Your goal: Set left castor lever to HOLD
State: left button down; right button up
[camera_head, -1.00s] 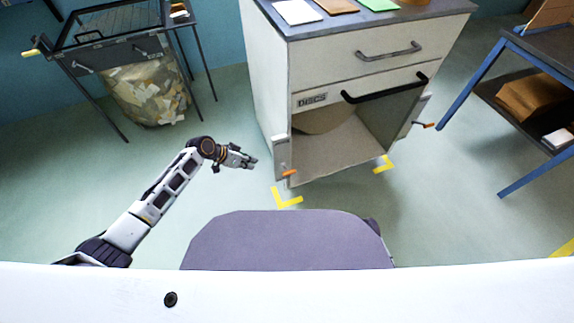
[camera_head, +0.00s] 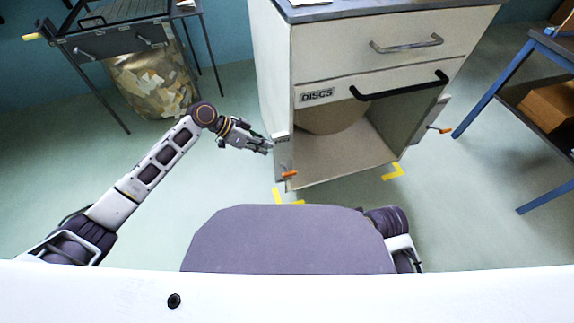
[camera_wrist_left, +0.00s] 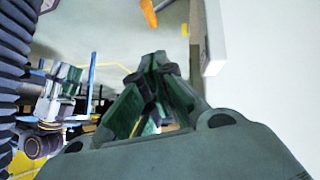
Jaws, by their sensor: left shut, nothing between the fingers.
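The left castor lever (camera_head: 289,174) is a small orange-tipped lever low on the cabinet's front left corner, by a pale bracket (camera_head: 281,149). My left gripper (camera_head: 270,147) is shut and empty, just left of that bracket and a little above the lever. In the left wrist view its fingers (camera_wrist_left: 158,62) meet at the tips, and the orange lever (camera_wrist_left: 149,12) shows beyond them at the top edge, apart from them. The right castor lever (camera_head: 440,130) has an orange tip too. The HOLD mark cannot be read.
The cabinet (camera_head: 272,85) has a DISCS label and an open lower bay holding a rounded brown roll (camera_head: 335,120). Yellow floor marks (camera_head: 393,172) lie at its front corners. A dark cart (camera_head: 110,40) stands left, a blue-legged table (camera_head: 500,85) right. Floor on the left is clear.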

pick_arm(q)
jog(key=shift+r, duration=0.1)
pick_arm(e)
jog(key=shift+r, duration=0.1)
pick_arm(q)
jog(key=shift+d, duration=0.1)
jog(key=b, duration=0.4)
send_over(286, 169)
jog(key=s, duration=0.2)
notch_tip(286, 169, down, 9)
jog(key=shift+s+d+f, duration=0.1)
jog(key=shift+s+f, duration=0.05)
jog(key=shift+f, duration=0.8)
pick_arm(e)
notch_tip(286, 169, down, 8)
jog(key=w+a+t+y, duration=0.1)
jog(key=a, duration=0.1)
jog(key=shift+a+t, duration=0.3)
jog(key=shift+a, duration=0.05)
